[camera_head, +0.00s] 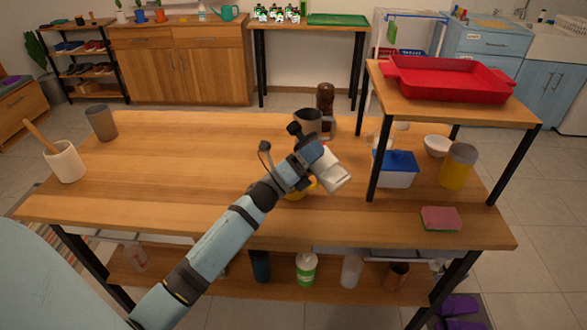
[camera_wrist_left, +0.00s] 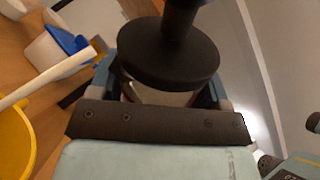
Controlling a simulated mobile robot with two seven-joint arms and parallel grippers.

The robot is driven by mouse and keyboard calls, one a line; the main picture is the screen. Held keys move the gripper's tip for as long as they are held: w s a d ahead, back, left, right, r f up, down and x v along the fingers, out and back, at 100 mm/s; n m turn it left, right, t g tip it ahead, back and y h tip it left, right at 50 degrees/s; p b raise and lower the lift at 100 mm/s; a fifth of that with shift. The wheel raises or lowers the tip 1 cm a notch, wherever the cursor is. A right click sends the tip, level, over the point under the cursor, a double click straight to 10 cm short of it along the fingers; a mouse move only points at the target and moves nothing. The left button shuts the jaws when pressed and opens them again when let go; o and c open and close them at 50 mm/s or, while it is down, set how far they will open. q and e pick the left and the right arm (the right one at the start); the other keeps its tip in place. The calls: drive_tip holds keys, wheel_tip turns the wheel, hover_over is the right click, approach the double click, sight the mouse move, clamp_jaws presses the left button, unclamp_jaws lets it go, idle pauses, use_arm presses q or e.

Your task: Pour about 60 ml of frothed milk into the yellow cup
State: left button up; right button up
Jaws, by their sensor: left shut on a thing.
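My left gripper (camera_head: 316,158) is shut on a pale jug (camera_head: 334,174) with a black lid and knob. The jug is tilted in the head view, with its knob at the upper left. In the left wrist view the black lid (camera_wrist_left: 168,62) fills the middle, and the fingers hide much of the body. The yellow cup (camera_head: 296,195) stands on the table below the gripper, partly hidden by my arm. It also shows at the left edge of the left wrist view (camera_wrist_left: 14,140). A pale straight strip (camera_wrist_left: 45,76) crosses above it; I cannot tell what it is. My right gripper is not in view.
The shelf stand (camera_head: 440,106) with a red tray (camera_head: 448,86) rises at the right, over a blue-lidded box (camera_head: 397,177). The table's left-middle (camera_head: 180,165) is clear.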

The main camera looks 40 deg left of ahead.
use_arm(q)
drive_tip(key=shift+a+f+n+t+y, duration=0.2)
drive_tip(key=shift+n+t+y, duration=0.2)
drive_tip(key=shift+n, duration=0.4)
drive_tip(key=shift+a+f+n+t+y, duration=0.1)
drive_tip(key=shift+f+n+t+y, duration=0.2)
drive_tip(key=shift+n, duration=0.5)
idle(2.0)
